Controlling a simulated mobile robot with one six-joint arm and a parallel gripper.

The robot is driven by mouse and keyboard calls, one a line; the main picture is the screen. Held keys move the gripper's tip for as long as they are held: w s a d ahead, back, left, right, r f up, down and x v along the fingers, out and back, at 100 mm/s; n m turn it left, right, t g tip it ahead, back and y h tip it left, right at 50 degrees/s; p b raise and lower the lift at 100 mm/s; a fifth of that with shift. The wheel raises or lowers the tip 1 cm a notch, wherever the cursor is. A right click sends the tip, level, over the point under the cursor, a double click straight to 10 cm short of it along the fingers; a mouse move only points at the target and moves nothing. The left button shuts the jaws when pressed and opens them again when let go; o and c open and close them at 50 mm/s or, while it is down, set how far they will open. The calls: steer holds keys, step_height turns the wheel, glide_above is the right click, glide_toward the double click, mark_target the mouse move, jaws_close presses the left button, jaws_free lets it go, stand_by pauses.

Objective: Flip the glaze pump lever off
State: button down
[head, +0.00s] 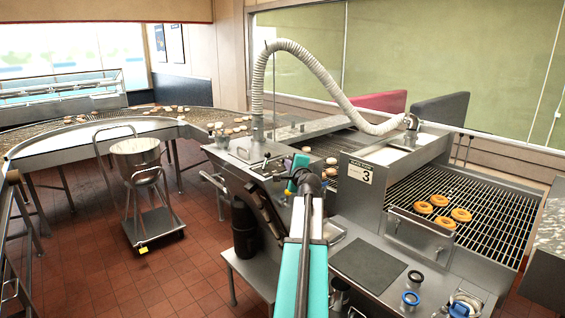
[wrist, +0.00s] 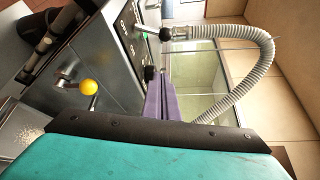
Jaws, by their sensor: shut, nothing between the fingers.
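My gripper (head: 299,162) is over the steel glazing machine (head: 240,150) in the head view. Its purple fingers (wrist: 158,95) are shut and empty in the wrist view. A lever with a yellow ball (wrist: 88,87) stands to the left of the fingers, apart from them. A lever with a black ball (wrist: 166,34) on a metal stem sticks out of a panel beyond the fingertips. Another black knob (wrist: 150,73) shows right by the fingertips; I cannot tell whether they touch. Which lever is the glaze pump's, and its on or off position, I cannot tell.
A ribbed white hose (head: 300,55) arches over the machine and also shows in the wrist view (wrist: 255,70). A conveyor (head: 485,215) with ring doughnuts lies at right. A steel pot (head: 136,155) on a cart stands at left. Small cups (head: 410,300) are in front.

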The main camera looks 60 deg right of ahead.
steer(key=shift+p+x, duration=1.55)
steer(key=shift+x, duration=3.45)
steer(key=shift+a+r, duration=0.25)
steer(key=shift+a, duration=0.15)
steer(key=shift+w+a+r+p, duration=0.15)
steer(key=shift+w+a+p, duration=0.25)
steer(key=shift+a+p, duration=0.25)
steer(key=shift+w+a+r+p, duration=0.2)
steer(key=shift+w+a+p, duration=0.15)
steer(key=shift+a+p, duration=0.25)
steer(key=shift+a, duration=0.1)
